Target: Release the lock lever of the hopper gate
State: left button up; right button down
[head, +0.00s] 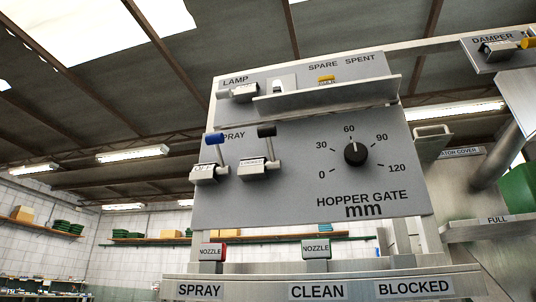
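The grey control panel (290,190) is in the middle of the head view, tilted in the picture. Its HOPPER GATE mm dial (355,154) has a black knob on a scale from 0 to 120, with its white mark pointing up near 60. To the left of the dial a lever with a black grip (266,131) stands up from a small labelled block (252,172). The label is too small to read, so I cannot tell for sure that this is the lock lever. Neither of my grippers is in view.
A lever with a blue grip (214,139) stands left under SPRAY. Two NOZZLE blocks (212,252) stand below the panel, above the SPRAY, CLEAN and BLOCKED labels. A DAMPER panel (485,60) is at upper right.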

aim_at(267, 132)
jog(key=k+j, duration=0.1)
jog(key=j, duration=1.3)
jog(key=k+j, duration=0.15)
jog(key=j, duration=0.5)
jog(key=j+z, duration=0.05)
